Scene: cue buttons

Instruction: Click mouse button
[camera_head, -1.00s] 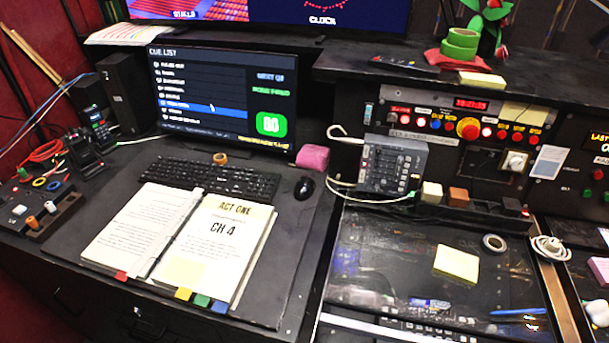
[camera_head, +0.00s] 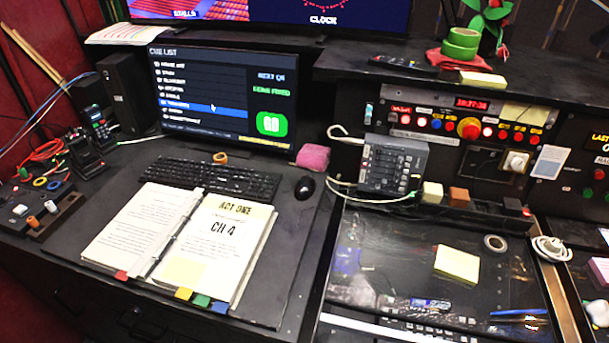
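A black computer mouse (camera_head: 305,187) lies on the dark desk, right of the black keyboard (camera_head: 212,179) and below the pink cloth (camera_head: 313,157). Nothing touches it in this view. The monitor (camera_head: 222,98) behind the keyboard shows a cue list with one row highlighted blue, a small pointer on that row and a green GO box (camera_head: 271,124). Neither of my grippers is in view.
An open binder (camera_head: 181,243) lies in front of the keyboard. A small grey mixer (camera_head: 392,166) with white cables stands right of the mouse. The red-lit button panel (camera_head: 468,129) is behind it. Desk around the mouse's front side is clear.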

